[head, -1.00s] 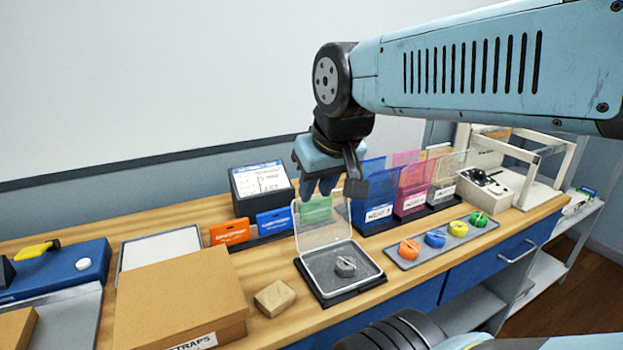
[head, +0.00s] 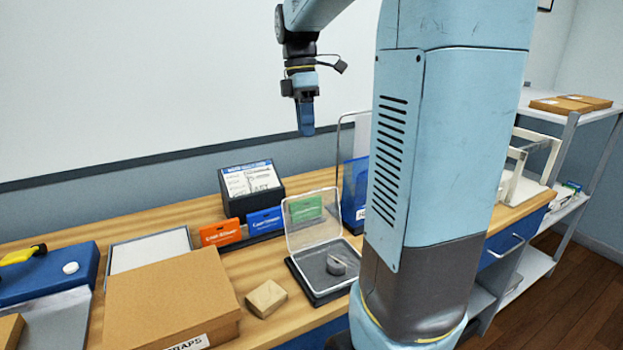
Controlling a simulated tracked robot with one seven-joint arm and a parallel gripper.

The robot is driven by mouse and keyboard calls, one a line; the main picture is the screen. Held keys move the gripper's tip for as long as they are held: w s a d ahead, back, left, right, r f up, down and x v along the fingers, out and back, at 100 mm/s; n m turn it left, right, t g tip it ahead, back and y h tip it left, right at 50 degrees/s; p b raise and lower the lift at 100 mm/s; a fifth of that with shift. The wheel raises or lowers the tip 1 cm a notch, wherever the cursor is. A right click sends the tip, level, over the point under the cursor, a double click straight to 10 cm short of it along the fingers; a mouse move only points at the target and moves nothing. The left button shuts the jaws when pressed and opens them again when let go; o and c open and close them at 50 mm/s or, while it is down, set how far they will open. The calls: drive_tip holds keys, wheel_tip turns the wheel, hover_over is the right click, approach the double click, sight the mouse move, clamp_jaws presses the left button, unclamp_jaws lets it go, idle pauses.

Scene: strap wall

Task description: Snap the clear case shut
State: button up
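The clear case (head: 313,216) stands open on the wooden counter, its transparent lid upright at the back of a dark base. A small grey piece (head: 337,265) lies inside the base. A green card shows through the lid. My gripper (head: 306,120) hangs above and behind the case, in front of the white wall board, pointing down and apart from the case. Its fingers are seen nearly edge-on, so I cannot tell whether they are open or shut. My own arm hides the counter to the right of the case.
A tan block (head: 266,299) lies just left of the case. A cardboard box (head: 172,296) is further left. Orange (head: 221,233) and blue (head: 264,222) cards and a dark box with a label (head: 251,188) stand behind. A blue divider (head: 354,192) stands right of the lid.

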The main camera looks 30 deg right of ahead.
drive_tip(key=w+d+n+g, duration=0.1)
drive_tip(key=w+d+n, duration=0.1)
drive_tip(key=w, duration=0.1)
approach(314, 191)
drive_tip(key=x, duration=0.7)
drive_tip(key=shift+w+d+f, duration=0.1)
drive_tip(key=shift+d, duration=0.2)
clamp_jaws()
idle(1.2)
